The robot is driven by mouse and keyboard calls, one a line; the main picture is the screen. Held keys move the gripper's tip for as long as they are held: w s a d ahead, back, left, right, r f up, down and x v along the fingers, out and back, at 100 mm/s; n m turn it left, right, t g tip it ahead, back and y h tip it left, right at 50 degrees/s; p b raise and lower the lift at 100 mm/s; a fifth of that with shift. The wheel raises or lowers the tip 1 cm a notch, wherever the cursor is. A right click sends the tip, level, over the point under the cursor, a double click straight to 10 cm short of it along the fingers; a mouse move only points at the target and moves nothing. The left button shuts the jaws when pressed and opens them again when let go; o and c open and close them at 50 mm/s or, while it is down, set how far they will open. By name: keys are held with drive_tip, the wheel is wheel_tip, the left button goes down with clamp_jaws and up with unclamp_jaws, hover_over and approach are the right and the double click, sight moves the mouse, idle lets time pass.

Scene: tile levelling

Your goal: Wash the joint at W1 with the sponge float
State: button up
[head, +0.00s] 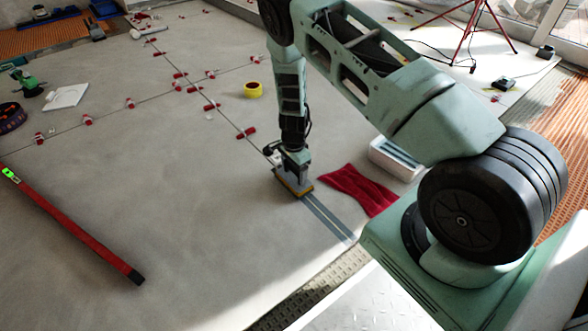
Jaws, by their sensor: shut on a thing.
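My gripper (292,158) is shut on the sponge float (294,184), a flat board with a yellowish sponge layer beneath. The float is down at the tile surface, over the line of a joint. A grey-blue band with two lighter stripes (330,219) runs from the float toward the front edge of the tiles. I take this as the joint being washed, but no W1 label can be read. The float and gripper hide the part of the joint under them. Whether the sponge presses on the tile cannot be told for sure.
A red cloth (357,189) lies right of the float, with a white box (396,158) behind it. A red level (72,222) lies at left. Tiles left of the float are clear.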

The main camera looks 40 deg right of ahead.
sight(286, 164)
drive_tip(key=shift+f, duration=0.55)
drive_tip(key=shift+w, duration=0.1)
idle(0.3)
drive_tip(key=shift+w+a+f, duration=0.1)
drive_tip(key=shift+w, duration=0.95)
drive_tip(key=shift+w+b, duration=0.3)
drive_tip(key=shift+w, duration=0.5)
drive_tip(key=shift+w, duration=0.15)
drive_tip(key=shift+w+r, duration=0.2)
drive_tip(key=shift+w, duration=0.6)
drive_tip(key=shift+w, duration=0.1)
